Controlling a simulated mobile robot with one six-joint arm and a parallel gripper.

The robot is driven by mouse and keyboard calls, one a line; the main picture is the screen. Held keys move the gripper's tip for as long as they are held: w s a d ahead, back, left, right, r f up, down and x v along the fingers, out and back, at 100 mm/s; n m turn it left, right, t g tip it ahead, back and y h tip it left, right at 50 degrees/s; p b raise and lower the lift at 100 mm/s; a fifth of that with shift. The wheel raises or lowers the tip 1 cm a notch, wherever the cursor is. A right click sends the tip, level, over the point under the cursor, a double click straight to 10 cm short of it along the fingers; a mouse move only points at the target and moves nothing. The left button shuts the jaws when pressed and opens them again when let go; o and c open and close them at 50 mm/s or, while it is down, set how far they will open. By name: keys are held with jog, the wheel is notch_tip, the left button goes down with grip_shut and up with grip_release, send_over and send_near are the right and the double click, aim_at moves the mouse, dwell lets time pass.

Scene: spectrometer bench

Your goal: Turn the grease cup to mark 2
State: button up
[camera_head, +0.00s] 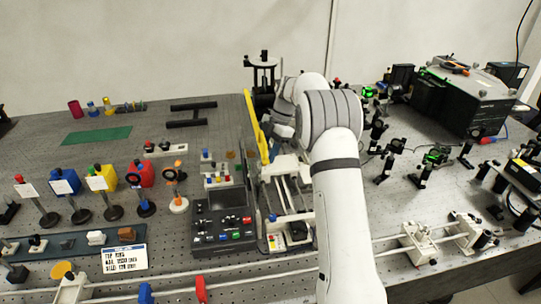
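My arm reaches up from the bottom edge, bends over and comes down beside a yellow upright frame (257,127) in the middle of the bench. My gripper is mostly hidden by my own arm links, and its fingers cannot be made out. I cannot pick out the grease cup or its marks for certain; things here are small and partly covered by my arm. A rail device (284,181) with light-coloured parts stands just below my wrist. A black control panel (222,220) with coloured knobs sits to its left.
Stands with coloured blocks, such as a yellow one (102,178), fill the left side. A printed card (124,259) is at the front left. A green mat (97,136) lies at the back left. Optics stands and a large black box (463,98) occupy the right. A long rail crosses the front.

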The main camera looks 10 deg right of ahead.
jog(key=shift+x, duration=1.1)
jog(key=shift+c, duration=0.2)
